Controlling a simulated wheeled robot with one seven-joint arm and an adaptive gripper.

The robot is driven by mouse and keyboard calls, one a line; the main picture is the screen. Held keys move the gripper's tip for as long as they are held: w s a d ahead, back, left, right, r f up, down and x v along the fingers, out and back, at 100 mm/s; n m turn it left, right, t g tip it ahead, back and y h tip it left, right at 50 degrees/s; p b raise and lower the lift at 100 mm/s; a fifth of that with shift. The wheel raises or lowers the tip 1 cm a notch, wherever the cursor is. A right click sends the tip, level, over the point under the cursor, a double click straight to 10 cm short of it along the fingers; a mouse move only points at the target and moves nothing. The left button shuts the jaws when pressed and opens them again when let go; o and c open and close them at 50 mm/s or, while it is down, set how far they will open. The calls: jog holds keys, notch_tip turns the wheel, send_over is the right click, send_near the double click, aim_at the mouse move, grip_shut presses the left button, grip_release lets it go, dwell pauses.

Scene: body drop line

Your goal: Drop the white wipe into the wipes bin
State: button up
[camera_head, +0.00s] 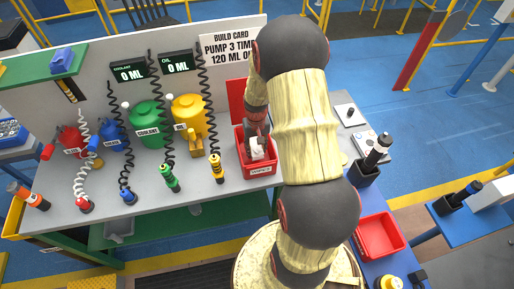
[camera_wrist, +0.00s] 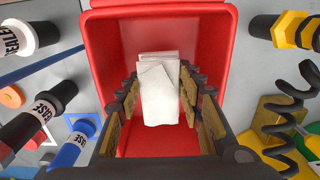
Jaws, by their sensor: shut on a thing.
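The white wipe (camera_wrist: 158,98) is a small folded sheet held between the fingers of my gripper (camera_wrist: 160,92). The wipes bin (camera_head: 247,171) is a red, labelled open box on the grey bench, with its red lid (camera_head: 236,98) standing up at the back. In the head view my gripper (camera_head: 256,142) points down at the bin's opening, with the wipe (camera_head: 257,149) at its tips. In the wrist view the bin's red inside (camera_wrist: 105,40) surrounds the wipe. How deep the wipe sits in the bin is unclear. My arm hides part of the area right of the bin.
Yellow (camera_head: 216,168) and green (camera_head: 171,178) nozzle tools stand left of the bin. A green coolant tank (camera_head: 146,122) and a yellow tank (camera_head: 188,112) stand behind them, with coiled hoses hanging. An empty red tray (camera_head: 378,237) lies on the blue table at right.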

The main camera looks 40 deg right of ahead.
jog(key=o, duration=1.2)
jog(key=shift+o, duration=0.5)
jog(key=shift+r, duration=0.1)
jog(key=shift+r+p, duration=3.35)
jog(key=shift+r, duration=1.55)
